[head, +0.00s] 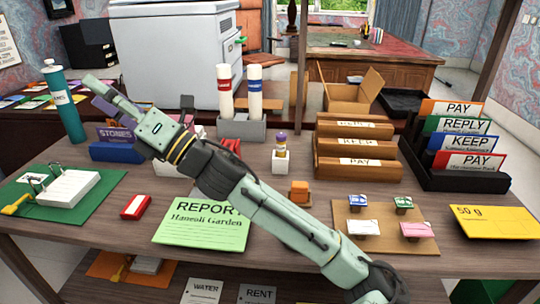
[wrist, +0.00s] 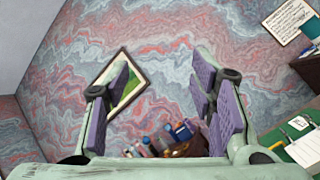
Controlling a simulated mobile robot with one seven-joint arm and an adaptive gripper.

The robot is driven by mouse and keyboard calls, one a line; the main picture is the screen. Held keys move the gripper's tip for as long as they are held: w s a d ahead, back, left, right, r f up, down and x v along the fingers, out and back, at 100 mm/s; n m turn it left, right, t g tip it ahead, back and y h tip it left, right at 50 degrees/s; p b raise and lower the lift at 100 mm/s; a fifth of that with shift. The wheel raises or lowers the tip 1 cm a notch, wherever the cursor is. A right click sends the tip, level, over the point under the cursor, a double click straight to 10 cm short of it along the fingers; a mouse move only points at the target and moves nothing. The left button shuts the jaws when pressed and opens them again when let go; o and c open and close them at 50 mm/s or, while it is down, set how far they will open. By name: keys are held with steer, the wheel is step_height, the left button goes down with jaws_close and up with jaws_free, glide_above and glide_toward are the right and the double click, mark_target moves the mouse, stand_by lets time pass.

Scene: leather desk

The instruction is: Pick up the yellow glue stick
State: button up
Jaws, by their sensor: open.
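A small stick (head: 281,145) with a purple cap and a yellowish label stands upright in a white holder (head: 283,163) near the middle of the desk in the head view. It looks like the glue stick, though it is too small to be sure. My gripper (head: 98,91) is raised over the left part of the desk, pointing up and left, well away from the stick. In the wrist view my gripper (wrist: 160,75) has its purple-padded fingers wide apart with nothing between them. The stick is not seen in the wrist view.
A grey holder (head: 238,129) with two white tubes stands behind the stick. Wooden trays (head: 358,170) stand to its right and a black file rack (head: 455,175) farther right. A teal bottle (head: 64,103) stands at left. An orange block (head: 300,192) sits in front.

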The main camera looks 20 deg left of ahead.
steer(key=w+d+f+t+h, duration=0.1)
steer(key=w+d+f+t, duration=0.15)
steer(key=w+f, duration=0.35)
steer(key=w+d+f+t+h, duration=0.15)
steer(key=w+f+t, duration=0.25)
steer(key=w, duration=0.5)
steer(key=n+t+h, duration=0.1)
steer(key=t+h, duration=0.6)
glide_toward(284, 145)
steer(key=x, duration=0.5)
steer(key=shift+w+a+r, duration=0.15)
steer(key=shift+w+a, duration=0.05)
steer(key=shift+a, duration=0.15)
steer(key=p+x, duration=0.3)
steer(key=x, duration=0.2)
steer(key=shift+w+a, duration=0.25)
steer(key=shift+a, duration=0.05)
steer(key=shift+c, duration=0.5)
jaws_close()
